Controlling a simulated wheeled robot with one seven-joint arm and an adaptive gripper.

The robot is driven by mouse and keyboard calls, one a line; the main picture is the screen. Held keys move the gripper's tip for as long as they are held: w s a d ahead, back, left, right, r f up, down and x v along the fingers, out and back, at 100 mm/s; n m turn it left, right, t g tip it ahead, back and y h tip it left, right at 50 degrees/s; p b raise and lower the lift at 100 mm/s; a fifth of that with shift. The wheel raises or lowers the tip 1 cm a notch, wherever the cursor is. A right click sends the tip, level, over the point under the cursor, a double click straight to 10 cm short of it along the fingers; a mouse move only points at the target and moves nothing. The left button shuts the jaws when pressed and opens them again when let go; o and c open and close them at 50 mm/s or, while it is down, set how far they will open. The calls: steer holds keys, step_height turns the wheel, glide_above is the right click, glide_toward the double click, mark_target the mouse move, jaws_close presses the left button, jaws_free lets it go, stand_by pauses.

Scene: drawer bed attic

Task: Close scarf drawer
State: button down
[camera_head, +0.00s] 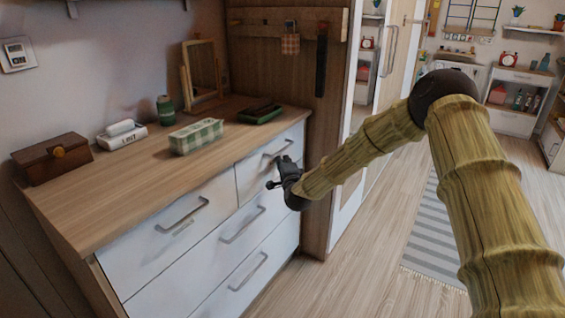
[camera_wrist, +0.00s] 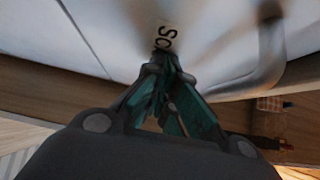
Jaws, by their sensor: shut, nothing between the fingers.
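In the wrist view, a label starting "Sc" (camera_wrist: 168,38) shows on a white drawer front (camera_wrist: 130,25); the rest of it is hidden by my fingers. In the head view, this appears to be the upper right drawer (camera_head: 252,172) of the dresser, with its metal handle (camera_head: 278,148). It looks about flush with its neighbours, though a small gap is hard to rule out. My gripper (camera_head: 272,184) is shut and empty at this front, below the handle. In the wrist view, its fingertips (camera_wrist: 165,62) are at the label, beside the handle (camera_wrist: 268,55); contact is unclear.
The dresser top (camera_head: 130,190) holds a wooden box (camera_head: 50,160), a green checked box (camera_head: 196,136), a dark green tray (camera_head: 260,113) and a framed mirror (camera_head: 203,72). A tall wooden cabinet (camera_head: 320,130) stands right of the dresser. Floor with a striped rug (camera_head: 425,235) lies to the right.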

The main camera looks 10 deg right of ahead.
steer(key=shift+w+a+r, duration=0.1)
steer(key=shift+a+r, duration=0.05)
steer(key=shift+r, duration=0.1)
steer(key=s+d, duration=0.3)
steer(key=s, duration=1)
steer(key=s+a+f+n+g+y, duration=0.1)
steer(key=s+a+f+n+g, duration=0.25)
steer(key=s+f, duration=0.6)
steer(key=s+a+f+n+g+y, duration=0.15)
steer(key=s+f+n+g, duration=0.35)
steer(key=f, duration=0.7)
steer(key=s+f+n+g, duration=0.25)
steer(key=s+f, duration=0.45)
steer(key=s, duration=0.6)
steer(key=s+f+n+g, duration=0.25)
steer(key=s+f, duration=0.45)
steer(key=s, duration=0.6)
steer(key=s+d+f+n+g+h, duration=0.1)
steer(key=s+d+n+g, duration=0.1)
steer(key=s, duration=0.7)
steer(key=s+d+f+n+g+h, duration=0.1)
steer(key=s+d+n+g, duration=0.15)
steer(key=s, duration=0.65)
step_height(320, 180, up, 20)
steer(key=p, duration=2)
steer(key=shift+w+p, duration=0.3)
steer(key=shift+w, duration=0.1)
